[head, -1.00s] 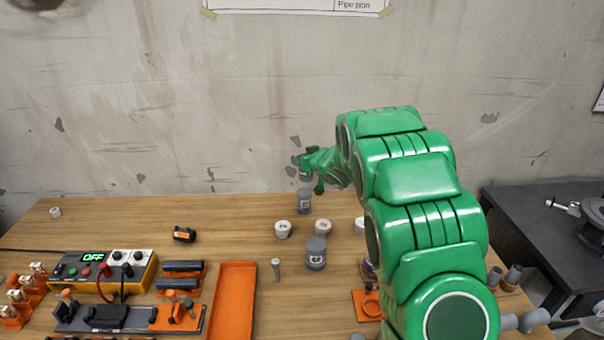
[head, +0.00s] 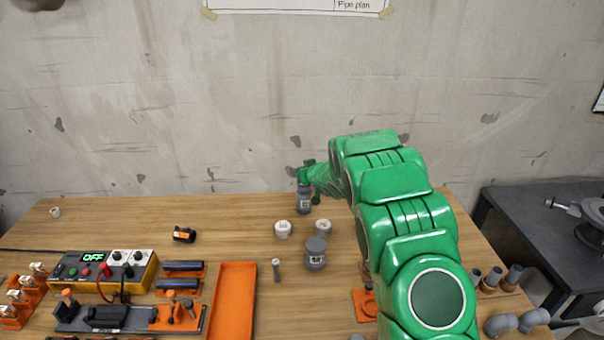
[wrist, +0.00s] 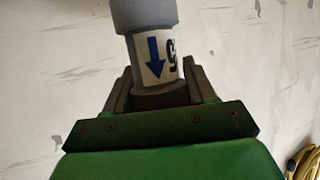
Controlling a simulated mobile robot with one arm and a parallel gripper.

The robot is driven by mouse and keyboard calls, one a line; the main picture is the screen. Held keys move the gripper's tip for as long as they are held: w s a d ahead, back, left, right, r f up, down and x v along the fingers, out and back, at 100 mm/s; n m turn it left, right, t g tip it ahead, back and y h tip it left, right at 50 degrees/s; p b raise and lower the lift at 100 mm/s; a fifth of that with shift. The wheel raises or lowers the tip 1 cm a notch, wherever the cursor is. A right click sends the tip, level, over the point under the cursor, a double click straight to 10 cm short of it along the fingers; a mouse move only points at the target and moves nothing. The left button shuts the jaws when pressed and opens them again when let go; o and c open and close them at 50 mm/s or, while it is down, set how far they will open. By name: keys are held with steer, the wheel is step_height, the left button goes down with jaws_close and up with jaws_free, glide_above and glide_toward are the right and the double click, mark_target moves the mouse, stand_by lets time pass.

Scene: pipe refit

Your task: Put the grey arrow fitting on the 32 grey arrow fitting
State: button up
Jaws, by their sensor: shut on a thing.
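My gripper (wrist: 157,95) is shut on a grey fitting (wrist: 152,68). It has a white band with a blue arrow and a dark, partly cut-off figure; its wider grey end lies at the picture's top edge. In the head view my gripper (head: 308,173) is at the far middle of the table, right over a grey fitting (head: 304,203) standing upright there. I cannot tell held piece from standing piece, nor whether they touch. Another grey fitting (head: 316,255) with a small label stands upright nearer. Its number is too small to read.
Two white caps (head: 283,229) (head: 323,228) and a small grey pin (head: 276,269) stand close by. An orange tray (head: 234,302) and a power box (head: 105,274) are at left. Grey pipe pieces (head: 494,279) are at right. The table's left rear is mostly clear.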

steer(key=shift+f, duration=0.45)
steer(key=o, duration=1.1)
steer(key=shift+f, duration=0.15)
steer(key=shift+c, duration=0.2)
steer(key=shift+s+r, duration=0.15)
steer(key=shift+r, duration=0.1)
steer(key=v, duration=1.1)
steer(key=shift+s+d, duration=0.2)
steer(key=shift+s, duration=0.1)
